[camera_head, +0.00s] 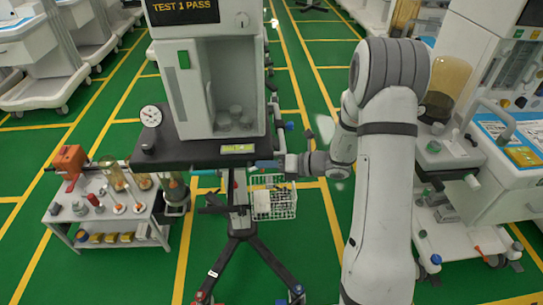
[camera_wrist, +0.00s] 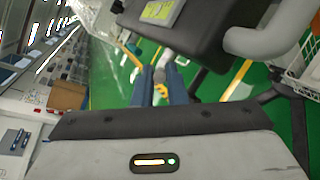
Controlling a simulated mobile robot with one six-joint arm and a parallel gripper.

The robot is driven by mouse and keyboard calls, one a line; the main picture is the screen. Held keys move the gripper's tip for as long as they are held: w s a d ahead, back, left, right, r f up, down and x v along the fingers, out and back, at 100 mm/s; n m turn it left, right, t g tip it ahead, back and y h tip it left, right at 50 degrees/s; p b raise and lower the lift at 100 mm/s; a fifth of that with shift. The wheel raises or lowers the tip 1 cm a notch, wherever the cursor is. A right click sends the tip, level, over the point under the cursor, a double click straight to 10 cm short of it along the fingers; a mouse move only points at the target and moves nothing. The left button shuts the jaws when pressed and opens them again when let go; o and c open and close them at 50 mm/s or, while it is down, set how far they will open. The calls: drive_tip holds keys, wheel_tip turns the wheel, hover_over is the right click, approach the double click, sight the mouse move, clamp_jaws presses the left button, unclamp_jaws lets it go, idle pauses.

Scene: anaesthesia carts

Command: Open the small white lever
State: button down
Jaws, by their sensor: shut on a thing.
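My gripper (camera_head: 266,165) is at the right front edge of the middle cart's dark board, just below its yellow-green label. In the wrist view, its two blue fingers (camera_wrist: 160,85) point away from the camera and stand close together, with a narrow gap. A small pale piece (camera_wrist: 161,66), seemingly the small white lever, shows between the fingertips beneath the board. The fingers partly hide it, and its exact angle cannot be told. In the head view the lever cannot be made out behind my gripper.
The dark board (camera_head: 180,151) carries a white cabinet (camera_head: 173,82) and a round gauge (camera_head: 151,116). A wire basket (camera_head: 275,204) hangs below. A low table (camera_head: 85,222) with bottles stands left; another cart (camera_head: 485,170) stands right. Green floor lies open between carts.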

sight(248, 167)
drive_tip(key=h+p, duration=0.2)
drive_tip(key=a+r+n+h+p, duration=0.1)
drive_tip(key=h+p, duration=0.1)
drive_tip(key=a+r+g+h+p, duration=0.1)
drive_tip(key=h+p, duration=0.1)
drive_tip(key=shift+s+a+r, duration=0.15)
drive_tip(key=shift+a+r, duration=0.05)
drive_tip(key=shift+r, duration=0.05)
drive_tip(key=h+p, duration=0.1)
drive_tip(key=a+n+h+p, duration=0.1)
drive_tip(key=p, duration=0.1)
drive_tip(key=shift+r+h, duration=0.1)
drive_tip(key=shift+h, duration=0.3)
drive_tip(key=shift+a+h, duration=0.15)
drive_tip(key=shift+h, duration=0.15)
drive_tip(key=c, duration=1.6)
unclamp_jaws()
drive_tip(key=shift+o, duration=0.6)
